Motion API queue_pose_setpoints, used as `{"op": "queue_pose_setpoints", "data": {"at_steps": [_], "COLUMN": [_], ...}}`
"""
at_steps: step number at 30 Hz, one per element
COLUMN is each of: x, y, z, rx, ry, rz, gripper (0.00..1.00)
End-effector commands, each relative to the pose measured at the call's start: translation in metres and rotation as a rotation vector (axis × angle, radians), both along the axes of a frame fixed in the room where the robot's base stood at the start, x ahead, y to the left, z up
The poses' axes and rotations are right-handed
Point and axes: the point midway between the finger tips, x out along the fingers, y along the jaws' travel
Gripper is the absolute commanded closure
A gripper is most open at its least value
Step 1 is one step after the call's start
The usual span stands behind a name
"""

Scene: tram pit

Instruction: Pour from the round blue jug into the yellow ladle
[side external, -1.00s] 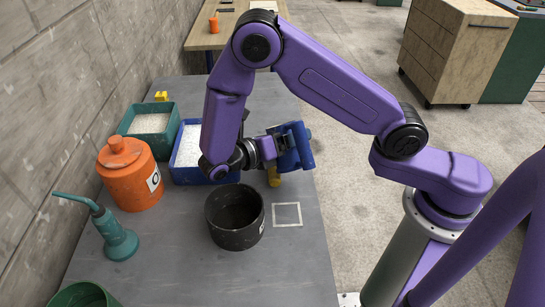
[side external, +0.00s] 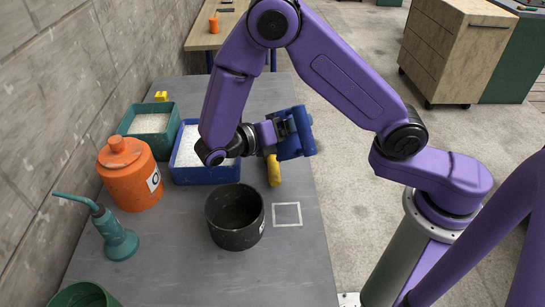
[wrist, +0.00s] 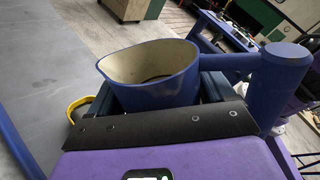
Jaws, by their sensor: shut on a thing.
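The round blue jug (side external: 298,142) is held by my gripper (side external: 284,129) above the right side of the grey table. In the side view it looks tilted. In the wrist view the jug (wrist: 150,92) shows a cream inside with something dark low in it, and a thick blue handle on the right. My gripper is shut on the jug; its fingertips are mostly hidden. The yellow ladle (side external: 274,171) is beside and below the jug, near the blue tray; the jug and gripper partly cover it. A yellow curved edge of the ladle (wrist: 74,112) shows left of the jug in the wrist view.
A blue tray (side external: 205,176) and a green tray (side external: 150,112) hold white grains. An orange canister (side external: 128,176), a teal oil can (side external: 118,240) and a black pot (side external: 236,218) stand nearer. A white square outline (side external: 287,214) marks bare table. A wall runs along the left.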

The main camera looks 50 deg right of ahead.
Motion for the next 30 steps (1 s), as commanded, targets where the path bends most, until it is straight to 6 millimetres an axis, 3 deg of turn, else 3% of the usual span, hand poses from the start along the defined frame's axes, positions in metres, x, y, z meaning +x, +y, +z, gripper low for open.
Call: {"op": "queue_pose_setpoints", "data": {"at_steps": [13, 25, 30], "x": [0.000, 0.000, -0.001], "y": [0.000, 0.000, 0.000], "z": [0.029, 0.031, 0.032], "rx": [0.000, -0.006, -0.063], "ry": [0.000, -0.009, -0.151], "rz": [0.000, -0.001, 0.000], "gripper": [0.63, 0.63, 0.63]}}
